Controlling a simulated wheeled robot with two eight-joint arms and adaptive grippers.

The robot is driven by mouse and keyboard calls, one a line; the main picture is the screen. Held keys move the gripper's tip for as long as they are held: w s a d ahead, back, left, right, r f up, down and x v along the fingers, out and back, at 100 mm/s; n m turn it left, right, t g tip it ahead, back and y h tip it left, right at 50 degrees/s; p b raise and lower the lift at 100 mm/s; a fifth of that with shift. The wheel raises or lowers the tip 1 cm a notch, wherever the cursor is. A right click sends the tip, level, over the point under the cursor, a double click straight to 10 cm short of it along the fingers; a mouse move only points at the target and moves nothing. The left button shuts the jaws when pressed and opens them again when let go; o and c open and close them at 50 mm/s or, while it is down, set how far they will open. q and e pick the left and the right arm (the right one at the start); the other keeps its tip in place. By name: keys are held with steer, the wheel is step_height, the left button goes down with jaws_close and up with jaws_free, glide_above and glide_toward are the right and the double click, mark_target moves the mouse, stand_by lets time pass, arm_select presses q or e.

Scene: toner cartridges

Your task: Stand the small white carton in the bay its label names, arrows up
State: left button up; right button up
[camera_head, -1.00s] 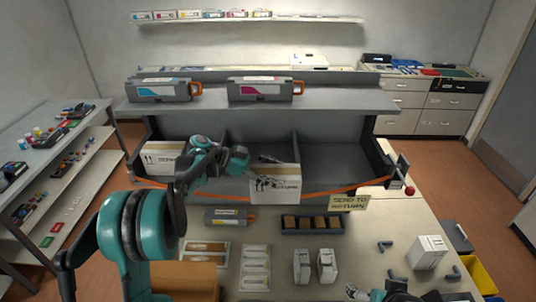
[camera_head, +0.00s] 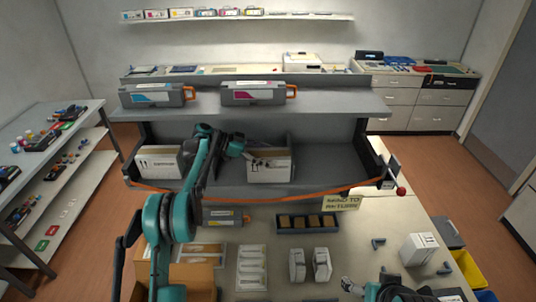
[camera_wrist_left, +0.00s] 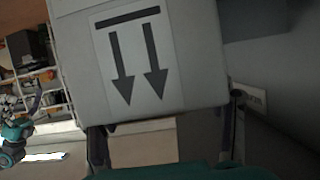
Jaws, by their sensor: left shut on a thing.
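The small white carton (camera_head: 270,170) is in the middle bay of the grey rack (camera_head: 315,187). It looks roughly level, its printed front facing me. My left gripper (camera_head: 243,150) is shut on it at its upper left side. In the left wrist view the carton (camera_wrist_left: 165,60) fills the top, with two black arrows under a bar pointing toward the picture's bottom. My left gripper's fingers (camera_wrist_left: 165,128) show at its lower edge there. The head view is too small to read the carton's label or arrow direction. My right gripper (camera_head: 358,289) is low at the front, its jaws unclear.
Another white carton (camera_head: 160,162) stands in the left bay. The right bay is empty. An orange strip (camera_head: 300,196) runs along the rack's front. Toner cartridges (camera_head: 252,93) lie on the upper shelf. A white carton with arrows (camera_head: 419,249) stands on the table at the right.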

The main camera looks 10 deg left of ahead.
arm_select(q)
steer(key=shift+s+r, duration=0.1)
steer(key=shift+s, duration=0.05)
steer(key=shift+f, duration=0.2)
steer(key=o, duration=1.6)
steer(key=shift+o, duration=0.2)
steer(key=shift+r, duration=0.1)
